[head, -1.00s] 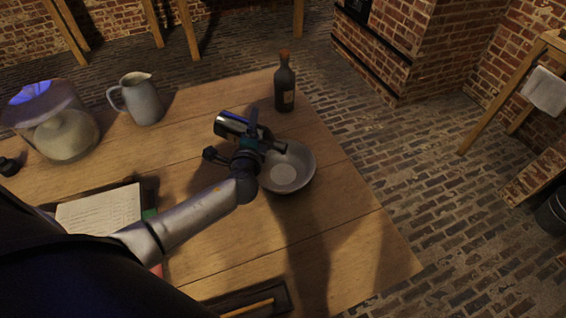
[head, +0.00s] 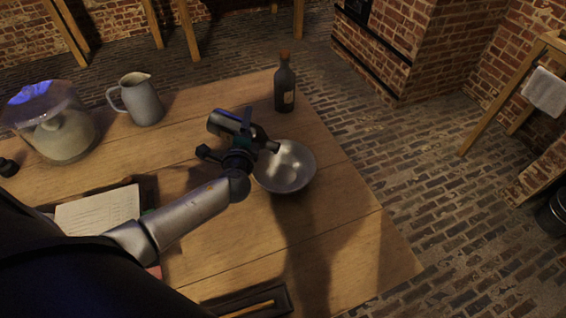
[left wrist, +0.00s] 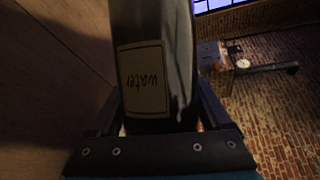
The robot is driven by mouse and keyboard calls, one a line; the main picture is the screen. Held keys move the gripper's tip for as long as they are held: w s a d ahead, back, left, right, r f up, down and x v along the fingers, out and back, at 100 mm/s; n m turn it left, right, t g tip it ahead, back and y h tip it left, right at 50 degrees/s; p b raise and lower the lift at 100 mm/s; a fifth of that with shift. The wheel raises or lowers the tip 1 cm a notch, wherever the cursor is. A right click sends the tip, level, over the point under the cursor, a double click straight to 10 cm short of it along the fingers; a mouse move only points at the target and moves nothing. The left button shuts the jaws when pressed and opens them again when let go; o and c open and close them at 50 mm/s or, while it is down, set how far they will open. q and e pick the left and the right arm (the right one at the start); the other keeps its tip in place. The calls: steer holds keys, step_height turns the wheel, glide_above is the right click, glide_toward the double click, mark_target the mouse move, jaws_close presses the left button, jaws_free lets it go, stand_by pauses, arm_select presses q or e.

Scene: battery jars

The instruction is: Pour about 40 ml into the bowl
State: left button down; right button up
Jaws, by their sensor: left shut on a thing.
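My left gripper (head: 244,138) is shut on a dark bottle (head: 224,122). In the left wrist view, the bottle (left wrist: 152,40) fills the space between the fingers (left wrist: 155,128) and bears a tan label reading "water". The bottle is tipped over, its neck pointing right and down over the left rim of the grey metal bowl (head: 300,180). The bowl stands upright on the table, and its inside looks shiny with bright patches. I cannot make out a stream or the liquid level. My right gripper is not in view.
A second dark bottle (head: 285,90) with a cork stands behind the bowl on the wooden table (head: 350,215). A grey pitcher (head: 143,104), a lidded glass jar (head: 62,138) and a paper (head: 98,212) lie to the left. A dark tray (head: 280,297) is at the front.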

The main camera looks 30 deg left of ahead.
arm_select(q)
steer(key=shift+a+r, duration=0.1)
steer(key=shift+a, duration=0.4)
steer(key=shift+a, duration=0.15)
stand_by(1.4)
steer(key=n+h+p, duration=0.1)
steer(key=r+n+p, duration=0.1)
steer(key=n+p, duration=0.1)
steer(key=shift+g+h, duration=0.4)
steer(key=shift+f, duration=0.1)
steer(key=shift+d+r+n+h+p, duration=0.3)
steer(key=shift+d+r+n+p, duration=0.1)
steer(key=shift+p, duration=0.35)
steer(key=shift+d+r+n+p, duration=0.15)
steer(key=shift+d+n+p, duration=0.05)
steer(key=shift+n+p, duration=0.1)
